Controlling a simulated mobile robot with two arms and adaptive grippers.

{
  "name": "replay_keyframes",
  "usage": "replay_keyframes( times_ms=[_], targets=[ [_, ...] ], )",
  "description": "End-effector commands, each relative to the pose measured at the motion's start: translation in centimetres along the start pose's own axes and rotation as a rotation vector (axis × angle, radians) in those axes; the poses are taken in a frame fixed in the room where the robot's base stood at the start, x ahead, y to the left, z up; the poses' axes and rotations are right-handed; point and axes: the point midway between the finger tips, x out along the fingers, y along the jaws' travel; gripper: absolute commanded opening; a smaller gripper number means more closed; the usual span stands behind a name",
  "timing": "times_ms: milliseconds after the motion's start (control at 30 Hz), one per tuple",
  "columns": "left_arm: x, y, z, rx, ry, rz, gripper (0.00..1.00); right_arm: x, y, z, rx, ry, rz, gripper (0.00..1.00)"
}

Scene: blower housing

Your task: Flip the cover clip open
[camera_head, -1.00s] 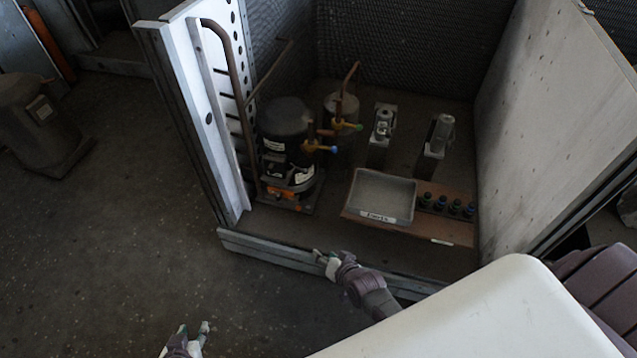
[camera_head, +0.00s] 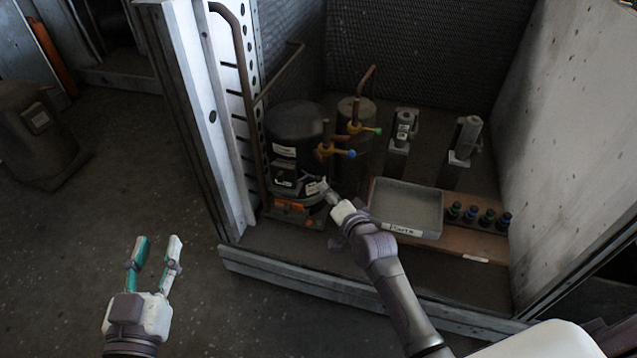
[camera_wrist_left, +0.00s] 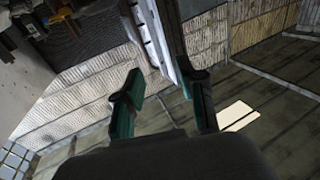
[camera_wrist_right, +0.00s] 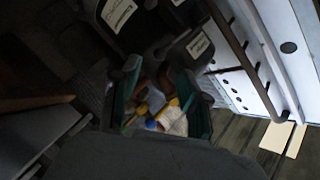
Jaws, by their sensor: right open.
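The black compressor (camera_head: 296,125) stands upright on its base at the left of the bay in the head view, with white labels on its side. I cannot pick out the cover clip; it is too small or hidden by my right gripper. My right gripper (camera_head: 324,189) is at the compressor's lower right side, its fingers small and partly hard to see. In the right wrist view my right gripper (camera_wrist_right: 160,95) is open, with yellow, orange and blue parts visible between its fingers. My left gripper (camera_head: 157,243) is open and empty over the floor; its open fingers also show in the left wrist view (camera_wrist_left: 166,85).
Valves with blue (camera_head: 351,154) and green (camera_head: 378,131) ends stand right of the compressor. A grey tray (camera_head: 405,196) on a brown board lies beside my right arm, with several dark bottles (camera_head: 478,216). A bent copper pipe (camera_head: 241,50) and white frame (camera_head: 184,100) stand left. A low rail (camera_head: 285,279) crosses the front.

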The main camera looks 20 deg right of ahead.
Motion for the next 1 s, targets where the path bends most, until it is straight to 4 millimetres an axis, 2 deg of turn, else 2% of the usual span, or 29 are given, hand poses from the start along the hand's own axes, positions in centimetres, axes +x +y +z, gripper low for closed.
replay_keyframes(
  times_ms=[267,500,733,1000],
  targets=[
    [-0.5,0.8,-5.4,-0.01,0.344,0.019,0.4,3.8,0.2,0.1,0.0,0.0,0.0,0.45],
    [-2.7,1.3,-9.4,-0.022,0.622,0.031,0.4,6.5,0.2,0.1,-0.001,0.0,0.0,0.45],
    [-4.6,1.5,-11.6,-0.03,0.785,0.038,0.4,7.9,0.1,0.1,-0.001,-0.001,0.0,0.45],
    [-5.1,1.6,-12.1,-0.033,0.824,0.04,0.4,8.2,0.0,0.1,-0.001,-0.001,0.001,0.45]
  ],
)
